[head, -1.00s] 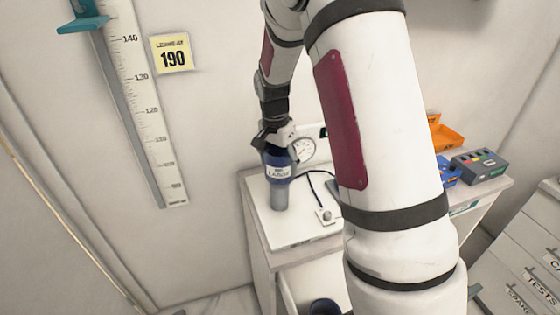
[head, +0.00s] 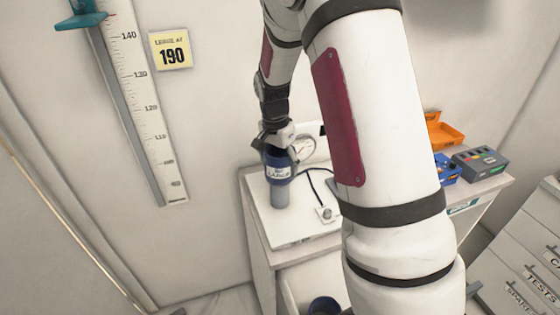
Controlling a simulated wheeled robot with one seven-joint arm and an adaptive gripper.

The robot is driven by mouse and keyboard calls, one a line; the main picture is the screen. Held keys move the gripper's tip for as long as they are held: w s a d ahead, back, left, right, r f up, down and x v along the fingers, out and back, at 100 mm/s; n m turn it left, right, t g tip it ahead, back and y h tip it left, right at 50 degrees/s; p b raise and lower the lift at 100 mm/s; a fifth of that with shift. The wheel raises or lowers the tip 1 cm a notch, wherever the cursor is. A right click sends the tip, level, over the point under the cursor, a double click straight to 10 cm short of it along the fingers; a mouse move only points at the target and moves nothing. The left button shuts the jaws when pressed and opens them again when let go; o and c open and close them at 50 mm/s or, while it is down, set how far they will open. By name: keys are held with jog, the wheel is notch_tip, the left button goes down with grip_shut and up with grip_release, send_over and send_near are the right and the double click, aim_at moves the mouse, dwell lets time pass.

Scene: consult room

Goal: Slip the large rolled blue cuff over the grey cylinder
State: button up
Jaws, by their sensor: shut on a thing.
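The large rolled blue cuff (head: 280,169), with a white label band, is at the top of the grey cylinder (head: 280,195). The cylinder stands upright on the white cabinet top, and its lower part shows below the cuff. The cuff appears to be around the cylinder's upper part, though its lower rim and the overlap are hard to make out. My gripper (head: 279,146) is shut on the cuff from above. Its fingertips partly hide the cuff's upper edge.
A round dial gauge (head: 304,149) stands just behind the cuff, with a black tube to a small white block (head: 325,213). A grey box (head: 480,163), blue item (head: 446,172) and orange tray (head: 444,133) lie right. A dark blue roll (head: 324,306) is in the open drawer below.

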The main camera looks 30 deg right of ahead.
jog(key=shift+f+b, duration=1.4)
jog(key=shift+f, duration=4.05)
jog(key=o, duration=1.3)
jog(key=shift+c, duration=0.2)
jog(key=r, duration=0.4)
jog(key=a+r, duration=0.1)
jog(key=r, duration=0.7)
jog(key=shift+s+a, duration=0.15)
jog(key=shift+s, duration=0.1)
